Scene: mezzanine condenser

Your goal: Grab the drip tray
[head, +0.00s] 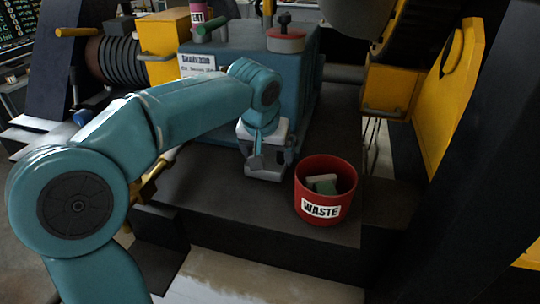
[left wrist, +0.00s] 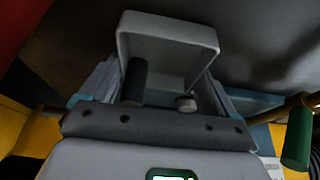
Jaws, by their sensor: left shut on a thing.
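The drip tray is a small grey open box. In the head view the drip tray (head: 264,174) is at the front of the blue machine, on or just above the dark ledge; I cannot tell which. My left gripper (head: 262,155) reaches down to it from above and is shut on it. In the left wrist view the drip tray (left wrist: 192,36) shows its open inside and thick rim beyond the dark gripper bar. The fingers' contact is partly hidden. My right gripper is in neither view.
A red waste bin (head: 325,215) with green and pale scraps stands just right of the tray. Yellow structures (head: 390,88) flank the right.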

